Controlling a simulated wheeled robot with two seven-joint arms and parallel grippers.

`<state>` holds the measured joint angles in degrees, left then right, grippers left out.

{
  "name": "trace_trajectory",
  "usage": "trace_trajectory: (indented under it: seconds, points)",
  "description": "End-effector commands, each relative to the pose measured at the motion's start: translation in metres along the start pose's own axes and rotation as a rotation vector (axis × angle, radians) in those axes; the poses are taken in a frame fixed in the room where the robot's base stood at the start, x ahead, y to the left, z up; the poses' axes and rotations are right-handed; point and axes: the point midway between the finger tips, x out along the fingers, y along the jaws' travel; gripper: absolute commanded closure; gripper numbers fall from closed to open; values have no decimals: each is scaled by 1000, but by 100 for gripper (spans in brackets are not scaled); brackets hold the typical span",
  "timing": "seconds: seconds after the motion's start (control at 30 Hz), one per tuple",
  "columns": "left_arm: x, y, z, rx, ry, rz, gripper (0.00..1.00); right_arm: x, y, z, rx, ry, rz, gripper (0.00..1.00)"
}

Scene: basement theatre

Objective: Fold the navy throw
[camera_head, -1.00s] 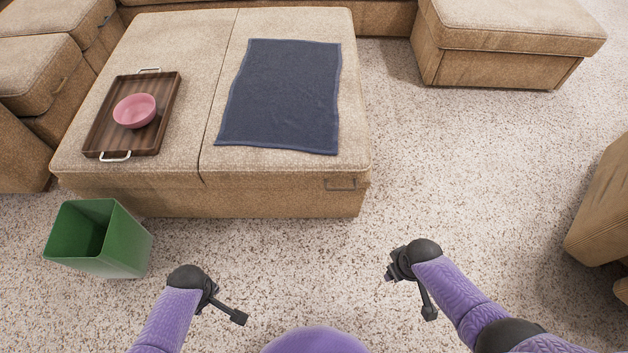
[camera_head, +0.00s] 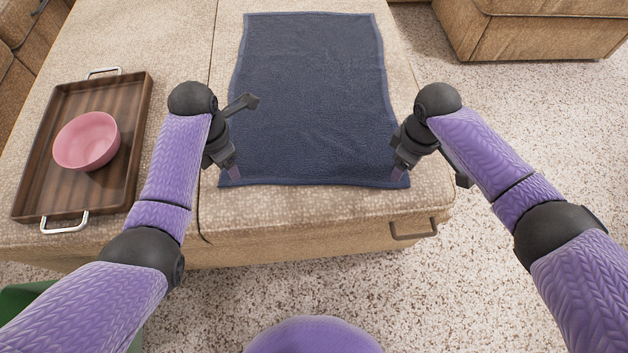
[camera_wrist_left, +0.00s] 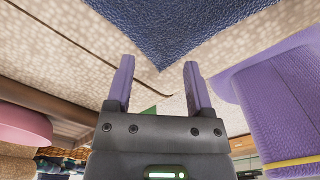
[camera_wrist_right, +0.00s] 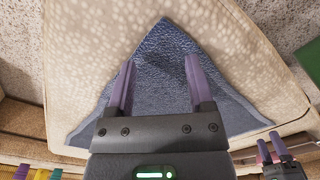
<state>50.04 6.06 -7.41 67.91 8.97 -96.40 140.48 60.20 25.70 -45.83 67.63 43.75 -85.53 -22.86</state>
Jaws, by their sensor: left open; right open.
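The navy throw (camera_head: 310,100) lies flat and spread out on the tan ottoman, its near edge close to the ottoman's front. My left gripper (camera_head: 232,172) is open at the throw's near left corner. In the left wrist view the corner (camera_wrist_left: 165,40) points toward the gap between the fingers (camera_wrist_left: 158,85), with nothing held. My right gripper (camera_head: 402,168) is open at the near right corner. In the right wrist view its fingers (camera_wrist_right: 158,88) straddle the throw's corner (camera_wrist_right: 160,55), without closing on it. Whether the fingertips touch the cloth I cannot tell.
The tan ottoman (camera_head: 300,215) fills the space in front of me. A wooden tray (camera_head: 40,195) holding a pink bowl (camera_head: 87,141) sits on its left part. A green bin (camera_head: 20,300) shows at lower left. Carpet (camera_head: 520,120) is clear to the right.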

Motion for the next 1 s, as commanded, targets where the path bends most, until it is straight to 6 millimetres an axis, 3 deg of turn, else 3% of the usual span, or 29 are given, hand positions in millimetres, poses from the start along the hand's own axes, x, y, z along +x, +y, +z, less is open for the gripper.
trace_trajectory:
  seconds: [0.13,0.57,1.0]
  points:
    - [17,0,0,1,1,-1,32,17,0,0,1,0,0,32]
    - [28,0,-1,2,4,-3,34,28,0,1,1,-4,-3,34]
    - [27,-1,-1,2,4,-3,80,28,-1,2,1,-6,-3,80]
